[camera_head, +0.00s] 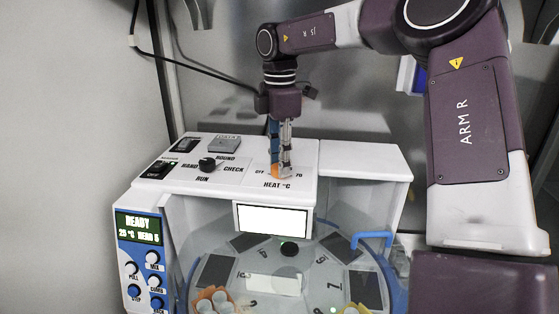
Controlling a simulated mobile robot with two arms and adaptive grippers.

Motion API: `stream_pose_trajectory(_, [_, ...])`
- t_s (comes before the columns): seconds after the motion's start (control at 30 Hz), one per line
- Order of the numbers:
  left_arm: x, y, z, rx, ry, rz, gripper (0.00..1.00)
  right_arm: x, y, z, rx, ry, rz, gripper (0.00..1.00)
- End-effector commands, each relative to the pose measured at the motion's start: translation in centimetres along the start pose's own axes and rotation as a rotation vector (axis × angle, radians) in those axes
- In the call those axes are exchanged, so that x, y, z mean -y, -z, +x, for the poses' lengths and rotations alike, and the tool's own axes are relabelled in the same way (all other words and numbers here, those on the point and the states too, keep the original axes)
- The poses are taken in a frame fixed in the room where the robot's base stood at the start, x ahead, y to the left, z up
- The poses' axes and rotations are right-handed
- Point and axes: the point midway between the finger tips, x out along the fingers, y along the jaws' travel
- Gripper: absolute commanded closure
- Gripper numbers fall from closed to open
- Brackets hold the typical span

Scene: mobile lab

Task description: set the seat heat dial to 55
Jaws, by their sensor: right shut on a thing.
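The seat heat dial sits on the white top panel of the machine (345,160), above the label "HEAT °C", with "OFF" at its left and "70" at its right. My right gripper (280,172) comes down from above and is shut on the dial. The fingers, with orange at the tips, hide the dial, so I cannot read its setting. The small screen (139,228) on the front left reads "READY" with a further line that seems to start with 25 °C. My left gripper is not in view.
A black selector knob (207,164) marked "HAND", "ROUND", "CHECK" and "RUN" stands left of the dial. A black switch (160,167) is farther left. Below is a round carousel with numbered seats and a blue handle (371,237). Black cables hang behind.

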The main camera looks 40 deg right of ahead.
Motion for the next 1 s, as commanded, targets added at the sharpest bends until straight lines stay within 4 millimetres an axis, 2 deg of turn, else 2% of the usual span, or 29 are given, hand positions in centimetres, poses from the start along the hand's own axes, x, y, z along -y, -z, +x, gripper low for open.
stream_pose_trajectory(0.13, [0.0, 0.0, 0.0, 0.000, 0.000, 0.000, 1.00, 0.0, 0.0, 0.0, 0.000, -0.001, 0.000, 0.96])
stream_pose_trajectory(0.17, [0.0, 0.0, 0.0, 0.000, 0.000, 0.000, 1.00, 0.0, 0.0, 0.0, 0.000, 0.000, 0.000, 0.71])
stream_pose_trajectory(0.3, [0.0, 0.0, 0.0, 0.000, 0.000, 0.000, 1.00, 0.0, 0.0, 0.0, 0.000, 0.000, -0.001, 0.55])
stream_pose_trajectory(0.67, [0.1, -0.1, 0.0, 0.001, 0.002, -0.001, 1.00, -0.1, 0.0, -0.4, 0.000, -0.001, -0.001, 0.54])
stream_pose_trajectory(0.77, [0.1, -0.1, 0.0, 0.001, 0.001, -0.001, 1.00, -0.1, 0.0, -1.6, -0.001, -0.004, -0.001, 0.54])
stream_pose_trajectory(1.0, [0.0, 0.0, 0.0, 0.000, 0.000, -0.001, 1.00, -0.1, 0.0, -6.7, -0.002, -0.005, 0.000, 0.54])
